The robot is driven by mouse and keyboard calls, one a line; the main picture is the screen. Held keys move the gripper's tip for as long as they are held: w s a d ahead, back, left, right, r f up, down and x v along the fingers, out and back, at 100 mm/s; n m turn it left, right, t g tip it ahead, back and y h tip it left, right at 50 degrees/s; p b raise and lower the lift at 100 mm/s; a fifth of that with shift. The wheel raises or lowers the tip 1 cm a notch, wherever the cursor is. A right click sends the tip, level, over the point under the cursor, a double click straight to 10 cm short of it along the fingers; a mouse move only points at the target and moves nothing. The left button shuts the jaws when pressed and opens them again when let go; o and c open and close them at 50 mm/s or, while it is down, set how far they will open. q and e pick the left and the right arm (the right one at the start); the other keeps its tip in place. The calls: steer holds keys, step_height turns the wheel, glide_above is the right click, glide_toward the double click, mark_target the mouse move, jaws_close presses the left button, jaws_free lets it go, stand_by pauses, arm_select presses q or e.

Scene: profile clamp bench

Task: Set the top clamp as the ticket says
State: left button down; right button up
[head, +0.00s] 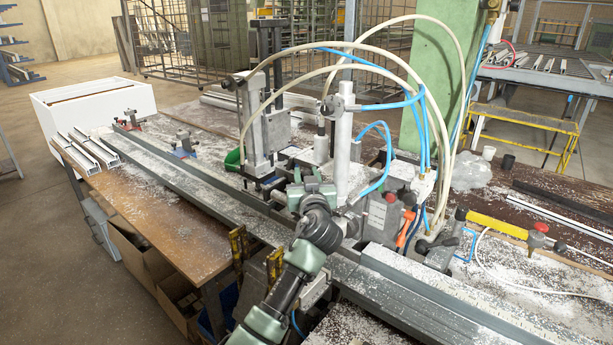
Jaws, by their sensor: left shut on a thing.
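The clamp unit stands in the middle of the bench, with an upright light-grey cylinder (342,150) and a shorter pale cylinder (321,148) beside it. My left gripper (312,182) reaches up from the bottom of the head view to the front of this unit, just below the shorter cylinder. It is shut on a part of the top clamp; the gripper itself hides most of that part, so its exact shape and setting cannot be told. A grey control box (380,217) with a small pale label stands to the right; no ticket text is readable. My right gripper is not in view.
Pale and blue hoses (420,95) arch over the clamp. A long grey rail (190,182) runs along the bench, dusted with white chips. White profiles (85,152) lie at the left end. A red-knobbed stop (540,228) sits at right. A green pillar (432,90) rises behind.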

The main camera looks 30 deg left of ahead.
arm_select(q)
steer(key=shift+f, duration=0.2)
step_height(320, 180, down, 3)
steer(key=b, duration=0.3)
steer(key=shift+r, duration=0.1)
steer(key=shift+d+r, duration=0.1)
steer(key=c, duration=1.1)
jaws_free()
steer(key=shift+r, duration=0.15)
